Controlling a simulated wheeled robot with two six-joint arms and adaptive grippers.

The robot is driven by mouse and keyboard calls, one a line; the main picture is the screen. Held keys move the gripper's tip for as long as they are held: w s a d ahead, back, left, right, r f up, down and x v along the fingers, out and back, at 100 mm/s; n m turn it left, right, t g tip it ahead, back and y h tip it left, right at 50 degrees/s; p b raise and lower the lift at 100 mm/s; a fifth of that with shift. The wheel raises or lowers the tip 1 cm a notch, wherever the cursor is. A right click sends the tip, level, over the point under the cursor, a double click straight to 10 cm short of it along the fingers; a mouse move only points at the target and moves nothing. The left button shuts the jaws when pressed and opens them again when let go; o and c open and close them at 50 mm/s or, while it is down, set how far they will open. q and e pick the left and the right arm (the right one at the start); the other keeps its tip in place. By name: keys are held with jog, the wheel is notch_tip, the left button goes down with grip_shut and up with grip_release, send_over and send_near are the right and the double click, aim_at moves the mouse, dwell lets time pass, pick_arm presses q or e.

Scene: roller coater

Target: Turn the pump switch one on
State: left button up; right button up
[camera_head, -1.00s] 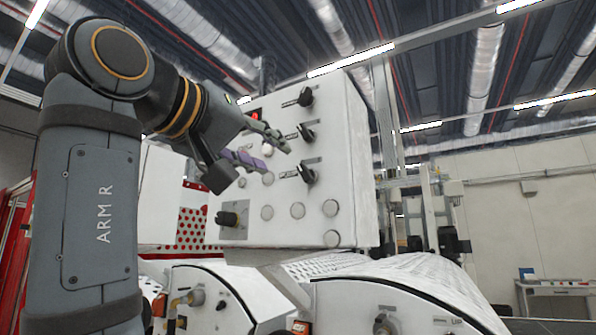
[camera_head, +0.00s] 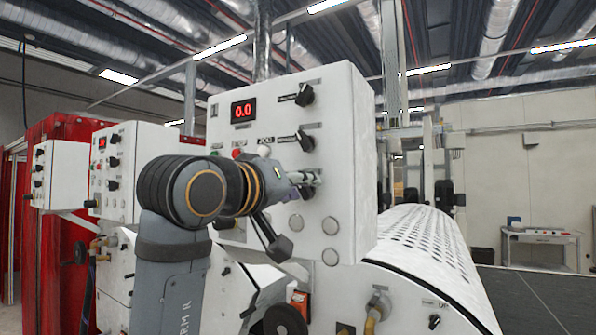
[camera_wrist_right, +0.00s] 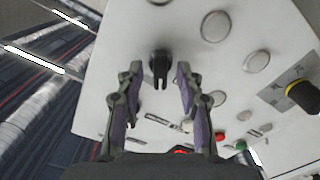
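A white control panel (camera_head: 345,150) carries a column of three black rotary switches: the top switch (camera_head: 304,95), the middle switch (camera_head: 305,139) and the lowest switch, mostly hidden behind my right gripper (camera_head: 308,180). The labels are too small to read, so I cannot tell which is pump switch one. In the right wrist view, my right gripper (camera_wrist_right: 160,72) is open, with its two fingers apart and a black switch (camera_wrist_right: 159,60) showing in the gap between the fingertips. I cannot tell whether the fingers touch it. My left gripper is not in view.
The panel has a red display (camera_head: 243,109) reading 0.0, and several round buttons. A yellow-and-black knob (camera_wrist_right: 302,95) shows in the right wrist view. A perforated white roller cover (camera_head: 425,235) lies below right. More control boxes (camera_head: 112,172) stand at left.

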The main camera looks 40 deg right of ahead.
jog(key=shift+a, duration=0.1)
jog(key=shift+c, duration=0.4)
grip_shut()
jog(key=m+b, duration=0.2)
jog(key=m, duration=0.3)
jog(key=shift+s+m, duration=0.1)
jog(key=shift+m, duration=0.2)
jog(key=m+b, duration=0.1)
jog(key=m, duration=0.5)
jog(key=shift+s+b, duration=0.1)
jog(key=shift+b, duration=0.25)
jog(key=shift+m, duration=0.3)
